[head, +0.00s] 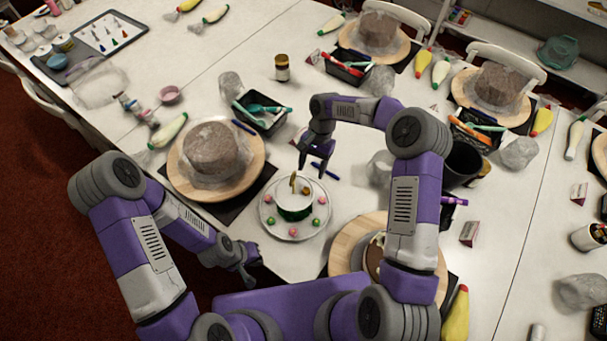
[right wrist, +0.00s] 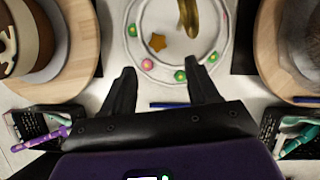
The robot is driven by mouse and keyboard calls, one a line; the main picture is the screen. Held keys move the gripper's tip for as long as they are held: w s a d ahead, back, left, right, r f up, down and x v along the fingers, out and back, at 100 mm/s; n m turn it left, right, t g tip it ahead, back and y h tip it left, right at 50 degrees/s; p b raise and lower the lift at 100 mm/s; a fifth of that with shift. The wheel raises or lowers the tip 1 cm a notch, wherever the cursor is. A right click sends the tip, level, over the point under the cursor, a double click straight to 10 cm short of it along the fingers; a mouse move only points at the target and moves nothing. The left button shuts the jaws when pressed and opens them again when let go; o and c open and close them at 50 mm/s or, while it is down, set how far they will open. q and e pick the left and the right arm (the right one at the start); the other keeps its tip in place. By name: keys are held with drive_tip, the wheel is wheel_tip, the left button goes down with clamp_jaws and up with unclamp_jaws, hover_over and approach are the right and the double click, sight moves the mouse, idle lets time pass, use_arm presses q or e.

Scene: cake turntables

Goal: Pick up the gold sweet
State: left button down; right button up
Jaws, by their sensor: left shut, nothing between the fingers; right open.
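The gold sweet (right wrist: 157,42) is a small star in the right wrist view, just ahead of the gap between my right fingertips. My left gripper (head: 248,264) is shut and empty, low by the table's near edge.
A wooden turntable with a wrapped brown cake (head: 211,148) stands left of the plate. Another turntable (head: 345,258) is at the right, partly behind my right arm. A black tool tray (head: 262,122) and a blue pen (head: 325,171) lie beyond the plate.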

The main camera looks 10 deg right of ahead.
sight(307, 190)
drive_tip(key=x, duration=0.4)
drive_tip(key=p+x, duration=0.1)
drive_tip(key=x, duration=0.2)
drive_tip(key=shift+s, duration=0.4)
drive_tip(key=c, duration=1.1)
